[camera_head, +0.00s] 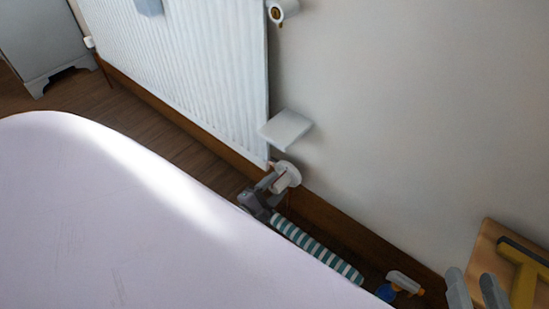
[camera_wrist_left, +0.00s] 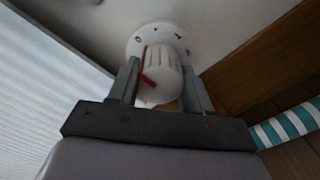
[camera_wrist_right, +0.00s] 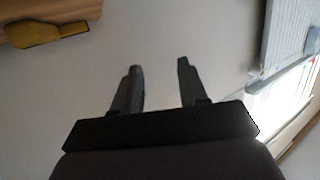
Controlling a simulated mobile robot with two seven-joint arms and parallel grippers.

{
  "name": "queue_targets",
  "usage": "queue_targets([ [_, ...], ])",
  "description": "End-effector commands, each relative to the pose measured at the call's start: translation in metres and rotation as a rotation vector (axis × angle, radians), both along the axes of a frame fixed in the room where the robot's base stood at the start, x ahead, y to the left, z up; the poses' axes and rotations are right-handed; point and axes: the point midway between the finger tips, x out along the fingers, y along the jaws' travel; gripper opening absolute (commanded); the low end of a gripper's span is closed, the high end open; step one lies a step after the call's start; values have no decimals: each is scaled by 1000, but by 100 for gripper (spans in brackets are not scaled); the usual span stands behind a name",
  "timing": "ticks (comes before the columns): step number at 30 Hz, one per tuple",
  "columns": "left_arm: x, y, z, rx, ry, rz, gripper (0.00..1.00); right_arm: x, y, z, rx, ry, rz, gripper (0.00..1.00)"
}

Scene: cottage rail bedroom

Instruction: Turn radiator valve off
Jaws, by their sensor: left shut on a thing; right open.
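The white radiator (camera_head: 200,70) hangs on the wall in the head view. The white radiator valve (camera_head: 285,178) sits by its lower right corner. In the left wrist view the valve knob (camera_wrist_left: 163,72) is ribbed, with a red pointer (camera_wrist_left: 148,70) and a marked white dial (camera_wrist_left: 160,37) behind it. My left gripper (camera_head: 272,185) is shut on the knob, one finger on each side of it in the left wrist view (camera_wrist_left: 160,88). My right gripper (camera_head: 475,288) is open and empty at the lower right of the head view. It also shows open in the right wrist view (camera_wrist_right: 157,75).
A pale bed-like surface (camera_head: 120,220) fills the lower left. A small white shelf (camera_head: 286,129) juts out above the valve. A teal-striped roll (camera_head: 318,248), a spray bottle (camera_head: 402,285) and a wooden board with a yellow item (camera_head: 525,270) lie along the wall.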

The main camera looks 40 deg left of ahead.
Motion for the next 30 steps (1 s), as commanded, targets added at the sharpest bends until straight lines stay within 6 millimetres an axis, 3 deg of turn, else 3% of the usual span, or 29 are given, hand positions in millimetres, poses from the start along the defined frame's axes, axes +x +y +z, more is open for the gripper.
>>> queue_targets([
  [4,-1,0,0,-4,1,1,19,0,0,0,0,0,0,43],
  [5,-1,0,0,-4,1,1,52,0,0,0,0,0,0,43],
  [7,-1,0,0,-4,1,1,74,0,0,0,0,0,0,43],
  [17,-2,0,0,-1,1,0,74,0,0,1,1,0,1,43],
  [30,-63,5,1,-2,2,0,74,3,9,-3,57,88,17,43],
])
